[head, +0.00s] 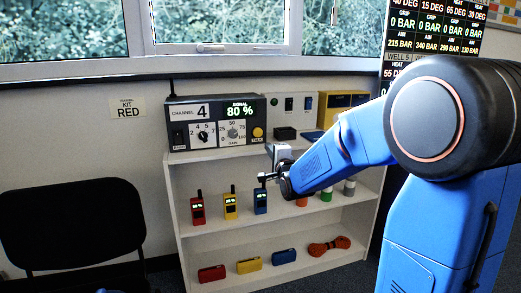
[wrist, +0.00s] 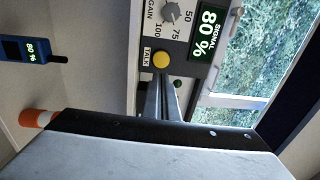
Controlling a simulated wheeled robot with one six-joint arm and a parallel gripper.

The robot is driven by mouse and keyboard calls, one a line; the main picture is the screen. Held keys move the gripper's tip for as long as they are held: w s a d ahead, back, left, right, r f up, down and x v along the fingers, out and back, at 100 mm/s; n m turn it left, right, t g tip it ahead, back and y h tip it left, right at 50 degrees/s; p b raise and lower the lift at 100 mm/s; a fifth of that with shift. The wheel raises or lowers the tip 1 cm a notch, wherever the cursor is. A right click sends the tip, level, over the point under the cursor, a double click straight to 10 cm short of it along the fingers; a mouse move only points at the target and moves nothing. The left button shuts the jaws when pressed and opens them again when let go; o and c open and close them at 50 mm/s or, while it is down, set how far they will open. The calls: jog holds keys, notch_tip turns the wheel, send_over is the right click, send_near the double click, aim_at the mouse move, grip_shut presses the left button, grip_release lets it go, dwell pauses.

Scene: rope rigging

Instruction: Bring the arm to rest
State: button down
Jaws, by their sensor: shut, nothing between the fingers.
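My gripper (head: 264,178) is at the end of my blue arm, which reaches in from the right side of the head view. It is held in front of the white shelf unit (head: 225,172), near the blue handheld radio (head: 260,201) in the picture. In the wrist view my gripper (wrist: 162,90) has its fingers together, shut and empty. The fingers point toward the yellow TALK button (wrist: 162,60) of the radio base station (head: 215,122). I cannot tell the exact gap, but no contact shows.
The station reads channel 4 and signal 80 %. A red radio (head: 197,208) and a yellow radio (head: 231,204) stand on the middle shelf. Batteries and a coiled orange rope (head: 329,246) lie below. A black chair (head: 72,225) stands at the left, under a window.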

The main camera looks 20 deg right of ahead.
jog(key=s+f+n+g, duration=0.4)
jog(key=s+n, duration=0.2)
jog(key=s, duration=1)
jog(key=s+a+f+n+g, duration=0.1)
jog(key=s+f+n+g, duration=0.4)
jog(key=s, duration=1.1)
jog(key=s+a+f+n+g, duration=0.1)
jog(key=s+f+n+g, duration=0.4)
jog(key=s, duration=1)
jog(key=shift+s+n, duration=0.4)
jog(key=shift+n, duration=0.7)
